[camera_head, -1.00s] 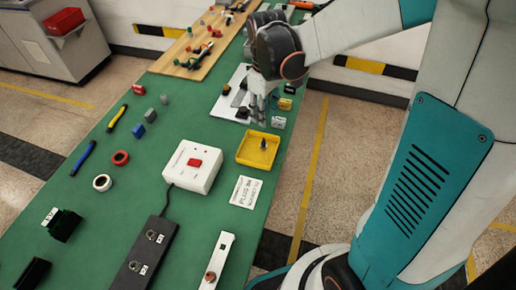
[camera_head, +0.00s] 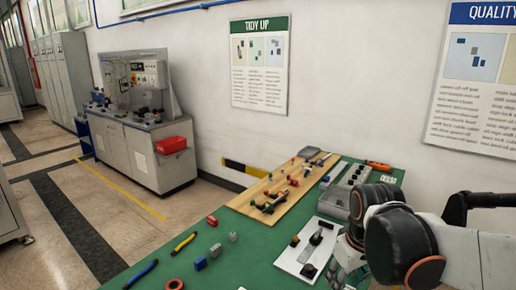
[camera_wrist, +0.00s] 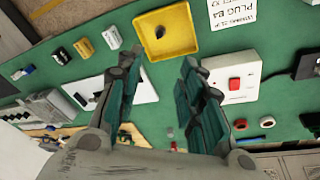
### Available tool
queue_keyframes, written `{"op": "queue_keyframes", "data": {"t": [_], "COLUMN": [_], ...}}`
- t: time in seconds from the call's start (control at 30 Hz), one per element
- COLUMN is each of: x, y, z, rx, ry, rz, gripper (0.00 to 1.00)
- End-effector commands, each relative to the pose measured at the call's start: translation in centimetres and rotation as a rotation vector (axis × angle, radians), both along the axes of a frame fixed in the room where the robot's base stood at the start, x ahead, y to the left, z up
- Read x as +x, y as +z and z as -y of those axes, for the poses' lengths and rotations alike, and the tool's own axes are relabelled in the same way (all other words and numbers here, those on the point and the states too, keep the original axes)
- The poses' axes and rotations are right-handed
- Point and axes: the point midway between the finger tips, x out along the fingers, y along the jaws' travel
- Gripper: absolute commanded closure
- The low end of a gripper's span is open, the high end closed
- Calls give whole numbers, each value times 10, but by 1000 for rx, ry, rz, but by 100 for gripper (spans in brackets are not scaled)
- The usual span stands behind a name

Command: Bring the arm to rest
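My gripper (camera_wrist: 160,68) is open in the wrist view, with its two teal-padded fingers spread apart and nothing between them. It hangs over the green bench (camera_wrist: 165,110). The yellow tray (camera_wrist: 206,38) with a small dark part in it is beyond the fingertips. The white box with a red button (camera_wrist: 252,78) is beside the right finger. In the head view my arm comes in from the lower right, and the gripper (camera_head: 350,272) is partly cut off by the lower edge, near the white plate (camera_head: 300,257).
A wooden board (camera_head: 268,200) with tools and a grey block tray (camera_head: 345,190) lie at the bench's far end. Pliers and small parts lie on the left. A workstation with a red bin (camera_head: 171,145) stands by the wall, with open floor in front.

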Motion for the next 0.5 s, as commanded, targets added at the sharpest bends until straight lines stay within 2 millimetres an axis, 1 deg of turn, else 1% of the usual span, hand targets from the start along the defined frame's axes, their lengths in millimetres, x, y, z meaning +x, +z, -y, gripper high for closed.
{"op": "queue_keyframes", "data": {"t": [0.03,0.2,0.37,0.5], "x": [-11,-36,-61,-79], "y": [6,23,33,37], "z": [0,0,0,0], "rx": [6,36,72,106], "ry": [-24,-117,-202,-269], "rz": [28,130,225,300], "gripper": [65,65,65,65]}}
